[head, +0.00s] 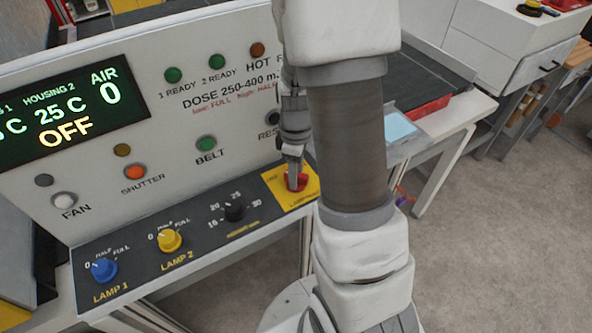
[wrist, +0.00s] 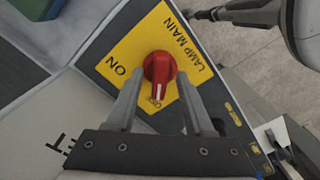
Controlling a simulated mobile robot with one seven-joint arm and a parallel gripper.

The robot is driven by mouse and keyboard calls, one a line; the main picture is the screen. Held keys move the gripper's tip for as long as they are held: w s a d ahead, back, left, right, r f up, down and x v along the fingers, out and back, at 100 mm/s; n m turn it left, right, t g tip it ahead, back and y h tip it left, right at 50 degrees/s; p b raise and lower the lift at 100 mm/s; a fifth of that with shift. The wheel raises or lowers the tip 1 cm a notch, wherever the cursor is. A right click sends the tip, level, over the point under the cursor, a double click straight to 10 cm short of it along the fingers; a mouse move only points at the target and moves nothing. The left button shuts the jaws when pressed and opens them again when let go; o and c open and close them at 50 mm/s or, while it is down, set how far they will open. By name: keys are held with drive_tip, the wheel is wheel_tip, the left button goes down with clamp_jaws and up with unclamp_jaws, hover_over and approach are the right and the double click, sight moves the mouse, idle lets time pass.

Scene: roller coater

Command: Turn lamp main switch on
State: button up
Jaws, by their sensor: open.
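The lamp main switch is a red rotary knob (wrist: 160,67) on a yellow plate (wrist: 130,45) lettered LAMP MAIN. In the wrist view the knob's handle points down the picture, toward my gripper's base, and the word ON is printed to its left. My gripper (wrist: 160,76) is open, with one finger on each side of the knob; I cannot tell whether either touches it. In the head view my gripper (head: 293,170) reaches down onto the red knob (head: 300,183) at the panel's right end, and partly hides it.
The sloped panel also carries the blue LAMP 1 knob (head: 103,269), yellow LAMP 2 knob (head: 169,240) and a black knob (head: 234,211). A display (head: 70,110) reads OFF above. My arm hides part of the panel. Floor (head: 500,220) is clear at right.

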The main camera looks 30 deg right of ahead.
drive_tip(key=shift+c, duration=0.3)
clamp_jaws()
drive_tip(key=shift+m, duration=0.4)
drive_tip(key=m+b, duration=0.1)
drive_tip(key=m, duration=0.2)
drive_tip(key=shift+m, duration=0.4)
drive_tip(key=m+b, duration=0.1)
drive_tip(key=m, duration=0.3)
drive_tip(key=shift+m, duration=0.3)
drive_tip(key=m, duration=0.8)
drive_tip(key=shift+m+p, duration=0.3)
